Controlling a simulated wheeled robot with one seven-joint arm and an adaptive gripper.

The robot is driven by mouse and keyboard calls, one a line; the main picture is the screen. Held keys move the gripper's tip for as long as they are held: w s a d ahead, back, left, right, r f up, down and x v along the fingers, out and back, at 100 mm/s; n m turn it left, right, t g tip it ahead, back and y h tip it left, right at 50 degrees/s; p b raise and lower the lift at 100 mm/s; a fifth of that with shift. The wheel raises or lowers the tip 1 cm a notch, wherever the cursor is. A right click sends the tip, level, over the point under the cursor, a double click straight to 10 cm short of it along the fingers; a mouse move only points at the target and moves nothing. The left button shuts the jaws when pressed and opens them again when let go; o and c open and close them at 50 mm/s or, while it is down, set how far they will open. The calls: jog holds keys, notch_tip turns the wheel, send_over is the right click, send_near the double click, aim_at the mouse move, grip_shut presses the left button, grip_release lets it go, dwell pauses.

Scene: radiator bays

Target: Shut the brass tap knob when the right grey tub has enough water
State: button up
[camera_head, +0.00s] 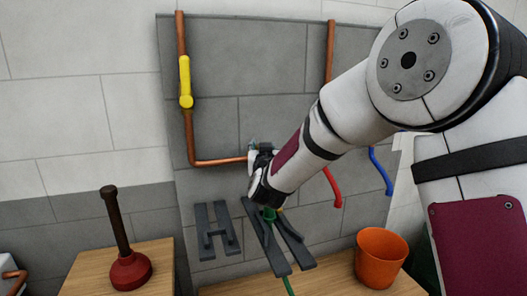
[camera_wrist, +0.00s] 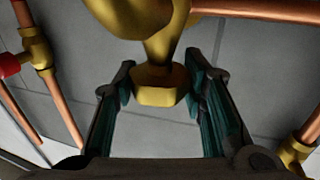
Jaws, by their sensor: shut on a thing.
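The brass tap knob (camera_wrist: 158,85) fills the upper middle of the wrist view, below a rounded brass body joined to a copper pipe. My gripper (camera_wrist: 160,88) has its two teal-lined fingers on either side of the knob, closed on it. I cannot make out a grey tub or any water level in either view.
A yellow lever valve (camera_head: 185,82) sits on the left copper pipe. Dark grey H-shaped pieces (camera_head: 218,231) stand below the pipe. An orange bucket (camera_head: 380,258) is at right on a wooden top. A red plunger (camera_head: 131,270) stands at left. Red (camera_head: 333,188) and blue (camera_head: 381,172) pipe ends hang at right.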

jog(key=shift+m+g+h+p, duration=0.2)
jog(key=shift+m+h+p, duration=0.25)
jog(key=shift+m+h, duration=0.75)
jog(key=shift+m+g+h+p, duration=0.2)
jog(key=shift+m+h+p, duration=0.35)
jog(key=shift+h, duration=1.05)
jog(key=shift+f, duration=0.1)
jog(key=o, duration=1.2)
jog(key=shift+s, duration=0.1)
jog(key=shift+s+a, duration=0.2)
jog(key=shift+s, duration=0.1)
jog(key=v, duration=1.1)
jog(key=shift+a, duration=0.1)
